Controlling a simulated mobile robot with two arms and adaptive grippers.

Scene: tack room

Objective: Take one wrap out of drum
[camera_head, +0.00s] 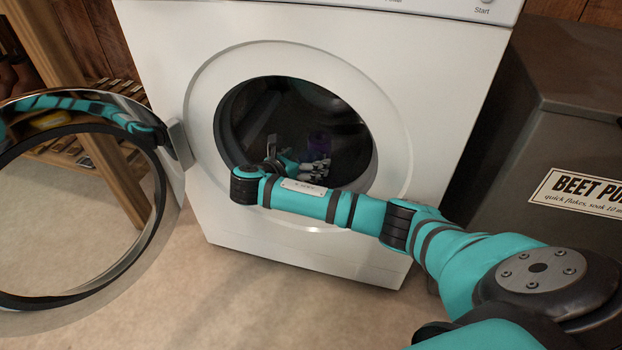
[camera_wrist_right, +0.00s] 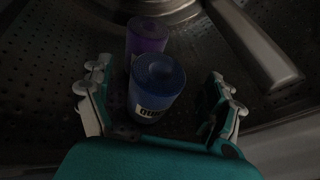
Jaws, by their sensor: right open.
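The drum (camera_head: 265,110) of the white washing machine is dark inside, with its round door standing open. My right arm reaches through the opening. My right gripper (camera_head: 300,163) is inside the drum, and in the wrist view the right gripper (camera_wrist_right: 165,105) is open. A blue rolled wrap (camera_wrist_right: 157,86) with a white label stands between its fingers, apart from both. A purple wrap (camera_wrist_right: 147,36) stands just behind the blue one. The purple wrap shows dimly in the head view (camera_head: 319,139); the blue one is hard to make out there. My left gripper is not in view.
The open door (camera_head: 158,210) hangs at the left of the washing machine (camera_head: 420,90). In the wrist view a raised drum paddle (camera_wrist_right: 255,45) lies right of the wraps. Bare floor lies in front.

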